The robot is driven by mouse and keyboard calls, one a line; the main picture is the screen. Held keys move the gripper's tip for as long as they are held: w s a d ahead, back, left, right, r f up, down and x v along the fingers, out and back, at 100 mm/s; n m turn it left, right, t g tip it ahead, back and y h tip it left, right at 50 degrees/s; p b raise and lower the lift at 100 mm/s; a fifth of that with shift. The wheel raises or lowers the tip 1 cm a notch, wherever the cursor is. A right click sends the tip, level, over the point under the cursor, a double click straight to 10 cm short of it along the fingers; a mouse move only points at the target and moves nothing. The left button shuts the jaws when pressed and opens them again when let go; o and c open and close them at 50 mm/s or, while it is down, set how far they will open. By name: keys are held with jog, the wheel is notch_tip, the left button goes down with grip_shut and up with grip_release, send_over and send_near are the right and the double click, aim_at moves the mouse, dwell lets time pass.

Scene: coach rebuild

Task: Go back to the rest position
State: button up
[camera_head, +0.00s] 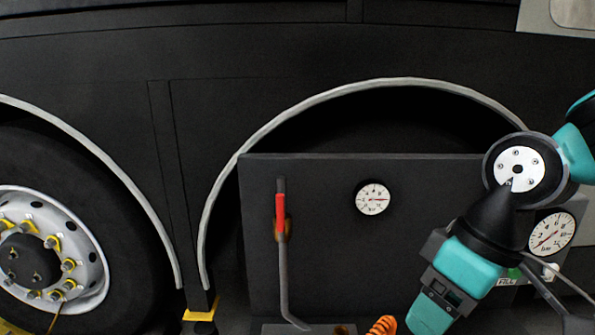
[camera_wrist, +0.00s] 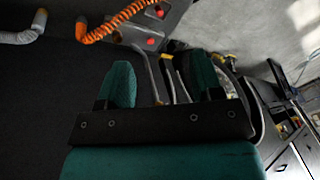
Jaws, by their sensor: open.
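My gripper (camera_wrist: 162,82) shows in the wrist view with its two teal fingers standing wide apart above a dark bracket. It is open, and nothing is visible between the fingers. In the head view my teal and black wrist and gripper (camera_head: 432,310) hang at the lower right, in front of the dark panel (camera_head: 330,260). The fingertips are not clear there. My arm covers part of the panel's right side.
The panel carries a red-handled lever (camera_head: 281,215), a small gauge (camera_head: 373,198) and a larger gauge (camera_head: 552,233) beside my wrist. An orange coiled hose (camera_head: 383,326) shows below; it also shows in the wrist view (camera_wrist: 112,22). A wheel (camera_head: 50,250) stands at left.

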jog(key=s+a, duration=0.1)
jog(key=s, duration=0.6)
notch_tip(320, 180, up, 19)
jog(key=p, duration=1.8)
jog(key=shift+w+a+m+y, duration=0.2)
jog(key=shift+m+y, duration=0.1)
jog(key=shift+m, duration=0.1)
